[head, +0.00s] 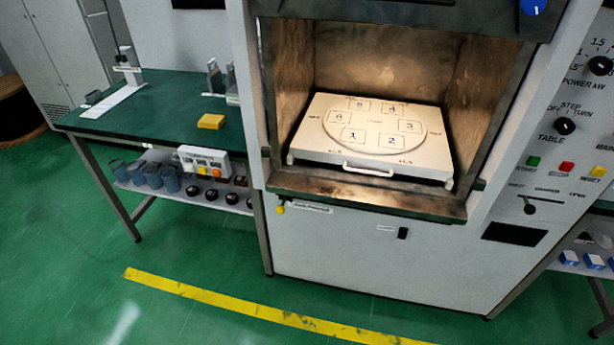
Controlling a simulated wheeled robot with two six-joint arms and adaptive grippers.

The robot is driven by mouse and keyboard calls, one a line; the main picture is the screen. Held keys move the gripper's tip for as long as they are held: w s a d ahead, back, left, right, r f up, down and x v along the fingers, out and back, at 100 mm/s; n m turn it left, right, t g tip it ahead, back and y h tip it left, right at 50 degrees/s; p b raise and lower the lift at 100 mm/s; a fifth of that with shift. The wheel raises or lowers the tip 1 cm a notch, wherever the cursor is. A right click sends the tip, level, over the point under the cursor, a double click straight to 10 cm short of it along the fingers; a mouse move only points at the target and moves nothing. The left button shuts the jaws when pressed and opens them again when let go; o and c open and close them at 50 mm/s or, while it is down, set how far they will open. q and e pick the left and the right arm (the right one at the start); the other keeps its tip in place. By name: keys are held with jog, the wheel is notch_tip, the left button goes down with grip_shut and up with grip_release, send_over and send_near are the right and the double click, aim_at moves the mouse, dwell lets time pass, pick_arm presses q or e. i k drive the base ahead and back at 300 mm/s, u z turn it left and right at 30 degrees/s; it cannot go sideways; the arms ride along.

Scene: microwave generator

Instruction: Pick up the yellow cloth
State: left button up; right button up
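The yellow cloth (211,121) is a small, flat, folded-looking piece on the green top of the side table (172,115). It lies near the table's front right part, left of the microwave generator's open chamber. Neither of my grippers shows in the head view.
The microwave generator (360,240) stands in the middle, its chamber holding a white tray (322,158) with numbered squares. Metal holders (215,78) stand behind the cloth. Green floor with a yellow line (220,298) is clear in front.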

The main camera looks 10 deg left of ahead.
aim_at(209, 121)
jog(key=u, duration=2.45)
jog(key=i, duration=2.4)
jog(key=z, duration=3.6)
